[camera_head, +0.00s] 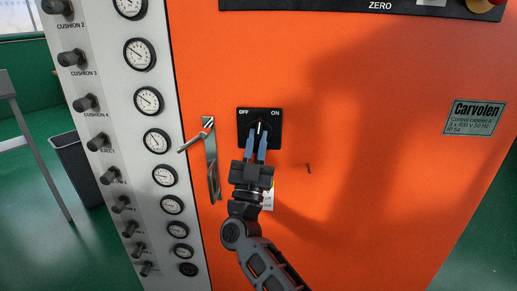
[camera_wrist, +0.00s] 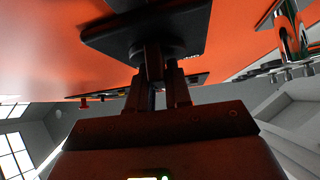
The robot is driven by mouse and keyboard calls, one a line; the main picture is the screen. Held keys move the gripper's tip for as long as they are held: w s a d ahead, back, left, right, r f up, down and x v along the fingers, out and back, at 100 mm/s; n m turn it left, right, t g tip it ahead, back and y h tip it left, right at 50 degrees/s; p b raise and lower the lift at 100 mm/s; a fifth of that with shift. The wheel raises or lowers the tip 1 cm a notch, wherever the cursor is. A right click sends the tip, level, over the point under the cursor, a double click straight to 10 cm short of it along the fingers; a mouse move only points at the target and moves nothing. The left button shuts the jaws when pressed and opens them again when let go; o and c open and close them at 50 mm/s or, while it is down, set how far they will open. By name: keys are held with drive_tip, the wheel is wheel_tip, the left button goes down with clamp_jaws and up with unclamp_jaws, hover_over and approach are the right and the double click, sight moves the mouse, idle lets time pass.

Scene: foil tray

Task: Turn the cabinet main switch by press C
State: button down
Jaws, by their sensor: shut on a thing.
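The main switch (camera_head: 245,122) is a black square plate with OFF at its upper left and ON at its upper right, on the orange cabinet door (camera_head: 370,120). Its knob (camera_head: 261,128) sits in the middle, with a pale mark pointing roughly upward. My gripper (camera_head: 261,143) is shut on the knob, with its blue fingers on either side and its body just below the plate. In the wrist view the dark switch plate (camera_wrist: 115,35) lies above the fingers (camera_wrist: 165,75), which meet the round knob base. The fingers partly hide the knob.
A metal door handle (camera_head: 212,165) with a protruding lever is close to the left of my gripper. A panel of gauges (camera_head: 140,54) and black knobs stands further left. A nameplate (camera_head: 474,118) is on the right. A grey bin (camera_head: 78,165) stands at the left.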

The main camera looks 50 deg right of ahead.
drive_tip(key=m+g, duration=0.2)
drive_tip(key=m+g+h+b, duration=0.1)
drive_tip(key=m+g, duration=0.1)
drive_tip(key=m, duration=0.1)
drive_tip(key=m+g, duration=0.3)
drive_tip(key=shift+w+a+h, duration=0.25)
drive_tip(key=shift+h, duration=0.05)
drive_tip(key=shift+r+m+g+y+b, duration=0.1)
drive_tip(key=shift+m+g+y+b, duration=0.3)
drive_tip(key=shift+m+g, duration=1)
drive_tip(key=shift+r+m+g+y+b, duration=0.1)
drive_tip(key=shift+m+g+y+b, duration=0.25)
drive_tip(key=shift+m+g, duration=1.05)
drive_tip(key=shift+m, duration=0.4)
drive_tip(key=c, duration=1.1)
unclamp_jaws()
drive_tip(key=shift+c, duration=0.2)
drive_tip(key=b+v, duration=0.1)
drive_tip(key=v, duration=0.6)
drive_tip(key=shift+a+f, duration=0.2)
drive_tip(key=shift+a, duration=0.15)
